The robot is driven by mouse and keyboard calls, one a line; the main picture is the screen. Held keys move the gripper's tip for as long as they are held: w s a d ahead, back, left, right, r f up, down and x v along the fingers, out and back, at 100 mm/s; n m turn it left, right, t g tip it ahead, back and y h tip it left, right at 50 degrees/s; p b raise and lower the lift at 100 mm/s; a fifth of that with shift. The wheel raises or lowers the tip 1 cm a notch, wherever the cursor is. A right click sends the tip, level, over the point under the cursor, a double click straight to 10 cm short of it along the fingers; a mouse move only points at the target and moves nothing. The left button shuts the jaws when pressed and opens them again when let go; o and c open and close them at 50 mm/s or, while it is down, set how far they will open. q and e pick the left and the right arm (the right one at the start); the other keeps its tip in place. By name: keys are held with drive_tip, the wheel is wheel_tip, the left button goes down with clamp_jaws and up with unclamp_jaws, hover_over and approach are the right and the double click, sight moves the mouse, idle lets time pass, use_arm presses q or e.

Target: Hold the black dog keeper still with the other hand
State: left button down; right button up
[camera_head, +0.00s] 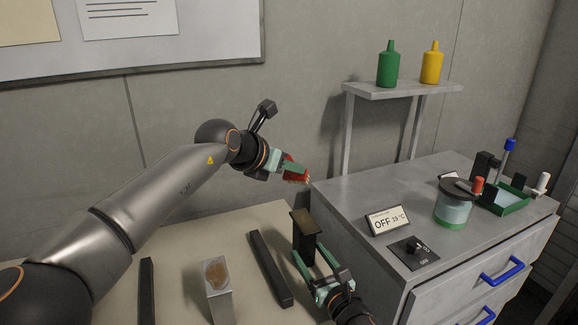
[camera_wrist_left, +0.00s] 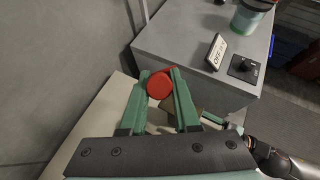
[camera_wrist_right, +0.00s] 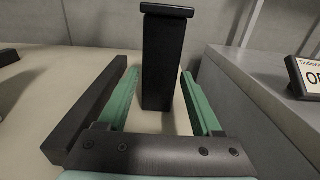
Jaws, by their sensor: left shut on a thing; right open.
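The black dog keeper appears to be the upright black post with a flat cap (camera_head: 306,240) at the table's right side. It also stands in the right wrist view (camera_wrist_right: 168,60). My right gripper (camera_head: 312,260) is open, low at the post. In the right wrist view its fingers (camera_wrist_right: 160,75) lie left and right of the post, with gaps showing. I cannot tell how far the post reaches between them. My left gripper (camera_head: 292,169) is shut on a red piece (camera_wrist_left: 159,86), held in the air above and behind the post.
A long black bar (camera_head: 270,267) lies left of the post, with a metal block (camera_head: 216,278) and another black bar (camera_head: 147,290) farther left. The grey cabinet (camera_head: 345,190) rises close on the right, carrying an OFF display (camera_head: 387,220), a knob panel (camera_head: 413,252) and a jar (camera_head: 453,205).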

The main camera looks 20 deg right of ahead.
use_arm(q)
drive_tip(key=shift+r, duration=0.3)
drive_tip(key=shift+f, duration=3.1)
drive_tip(key=shift+s+f, duration=0.8)
drive_tip(key=shift+s, duration=3.5)
drive_tip(key=shift+w, duration=4.3)
drive_tip(key=shift+r, duration=4)
